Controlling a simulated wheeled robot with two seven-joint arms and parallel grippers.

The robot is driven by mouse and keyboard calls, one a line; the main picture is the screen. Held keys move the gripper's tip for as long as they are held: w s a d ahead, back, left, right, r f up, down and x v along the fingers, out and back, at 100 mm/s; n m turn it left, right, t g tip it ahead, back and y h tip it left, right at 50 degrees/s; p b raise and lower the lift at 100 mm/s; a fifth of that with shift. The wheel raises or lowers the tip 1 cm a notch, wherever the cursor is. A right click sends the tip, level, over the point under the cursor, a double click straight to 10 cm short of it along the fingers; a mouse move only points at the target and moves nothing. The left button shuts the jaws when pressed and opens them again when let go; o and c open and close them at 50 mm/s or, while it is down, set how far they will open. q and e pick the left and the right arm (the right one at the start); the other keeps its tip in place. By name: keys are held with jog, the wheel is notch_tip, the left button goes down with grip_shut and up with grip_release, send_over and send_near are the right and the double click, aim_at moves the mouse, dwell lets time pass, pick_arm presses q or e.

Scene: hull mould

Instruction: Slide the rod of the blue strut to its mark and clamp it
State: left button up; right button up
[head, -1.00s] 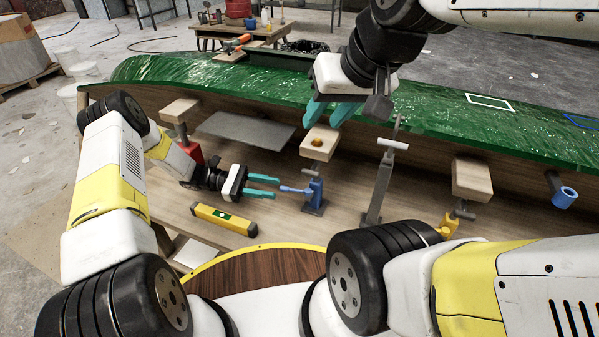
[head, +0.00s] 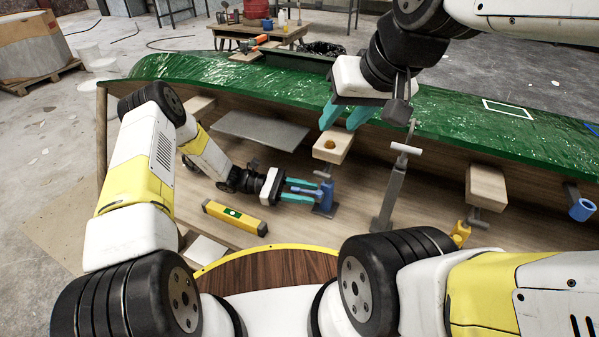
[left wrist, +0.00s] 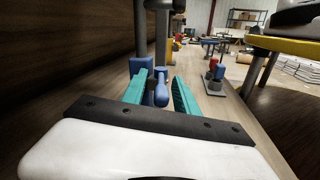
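The blue strut (head: 326,196) stands on the wooden floor under the green hull edge, with a wooden pad (head: 333,145) above it. Its blue lever handle (left wrist: 161,92) shows in the left wrist view. My left gripper (head: 314,191) is open, with its teal fingers on either side of this handle. In the left wrist view (left wrist: 160,95) gaps show between handle and fingers. The strut's rod is mostly hidden under the pad, and I cannot make out a mark. My right gripper (head: 346,116) is open and empty, just above the pad at the hull edge.
A yellow level (head: 235,217) lies left of the strut. A grey strut (head: 392,190) stands close on its right, and a yellow clamp strut (head: 461,232) is further right. A grey plate (head: 261,131) is behind my left gripper. The green hull (head: 200,75) runs along the back.

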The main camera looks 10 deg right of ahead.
pick_arm(q)
grip_shut()
dwell(1.2)
